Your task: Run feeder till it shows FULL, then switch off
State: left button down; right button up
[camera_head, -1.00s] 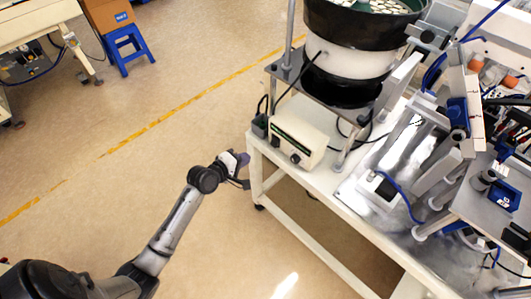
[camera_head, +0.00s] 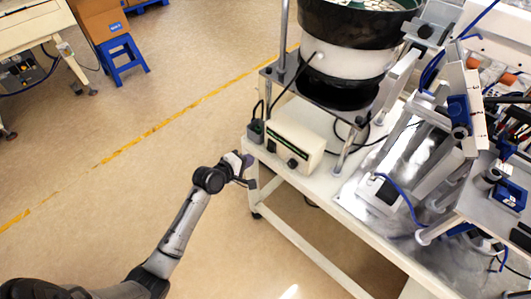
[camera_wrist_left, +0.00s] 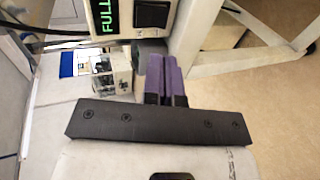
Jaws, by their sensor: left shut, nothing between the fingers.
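The bowl feeder (camera_head: 345,62), a black and white drum with pale parts in its bowl, stands on a white bench. Its cream controller box (camera_head: 295,142) sits below it near the bench's left corner. In the left wrist view, the controller (camera_wrist_left: 178,25) shows a black display (camera_wrist_left: 107,18) reading FULL in green. Next to the display is a black rocker switch (camera_wrist_left: 152,15). Its position is unclear. My left gripper (camera_head: 247,168) is beside the bench corner, below and left of the controller. Its purple fingers (camera_wrist_left: 165,62) are together and empty, apart from the switch. My right gripper is out of view.
The white bench frame (camera_head: 275,208) borders my left gripper. A small grey box (camera_head: 256,131) with a cable stands left of the controller. Machinery (camera_head: 440,150) fills the right. Open floor lies left of the bench. A blue stool (camera_head: 122,58) is far away.

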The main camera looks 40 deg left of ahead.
aim_at(270, 149)
pick_arm(q)
jog(key=b+x, duration=0.2)
jog(key=x, duration=0.6)
jog(key=shift+w+f, duration=0.1)
jog(key=shift+w+d+f+b, duration=0.15)
jog(key=shift+w+b, duration=0.25)
jog(key=shift+w, duration=0.25)
jog(key=shift+f, duration=0.1)
